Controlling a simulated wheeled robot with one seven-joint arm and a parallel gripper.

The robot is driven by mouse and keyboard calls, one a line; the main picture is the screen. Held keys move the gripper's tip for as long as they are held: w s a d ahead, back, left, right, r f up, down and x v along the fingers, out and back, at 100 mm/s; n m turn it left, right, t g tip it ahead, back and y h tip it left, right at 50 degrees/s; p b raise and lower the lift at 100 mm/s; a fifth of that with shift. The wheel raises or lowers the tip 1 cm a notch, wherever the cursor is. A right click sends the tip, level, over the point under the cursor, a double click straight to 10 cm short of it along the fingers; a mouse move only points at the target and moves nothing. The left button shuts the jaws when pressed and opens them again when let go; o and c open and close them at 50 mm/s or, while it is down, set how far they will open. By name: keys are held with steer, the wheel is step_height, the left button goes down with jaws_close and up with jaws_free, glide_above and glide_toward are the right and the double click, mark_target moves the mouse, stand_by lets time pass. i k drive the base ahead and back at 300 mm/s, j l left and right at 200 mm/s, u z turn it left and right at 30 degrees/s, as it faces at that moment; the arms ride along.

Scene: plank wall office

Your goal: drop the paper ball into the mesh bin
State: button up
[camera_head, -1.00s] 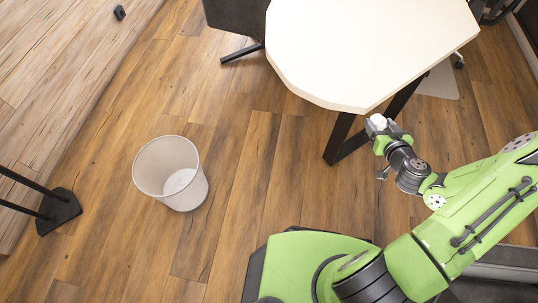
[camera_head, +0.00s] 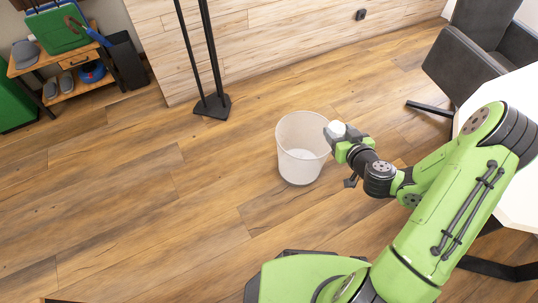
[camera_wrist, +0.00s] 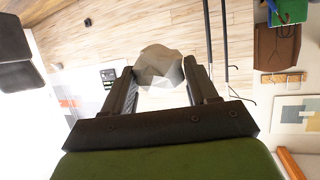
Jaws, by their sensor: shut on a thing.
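A white crumpled paper ball (camera_wrist: 160,68) is between the two fingertips of my gripper (camera_wrist: 160,78) in the wrist view. In the head view the paper ball (camera_head: 337,128) shows at the tip of my gripper (camera_head: 342,138), which is shut on it. The pale mesh bin (camera_head: 289,160) stands upright on the wood floor, just left of my gripper. In the picture the ball overlaps the bin's upper right rim; I cannot tell its height above the rim. The inside of the bin shows a light bottom and no ball.
A black stand (camera_head: 212,106) stands behind the bin at the plank wall. A wooden shelf (camera_head: 67,75) with caps and shoes is at the far left. A white table (camera_head: 510,110) and dark chair (camera_head: 465,60) are at right. The floor left of the bin is clear.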

mark_target(298, 153)
steer(key=i+u, duration=0.7)
steer(key=i+l+u, duration=0.35)
steer(key=i+j, duration=0.05)
steer(key=j, duration=0.05)
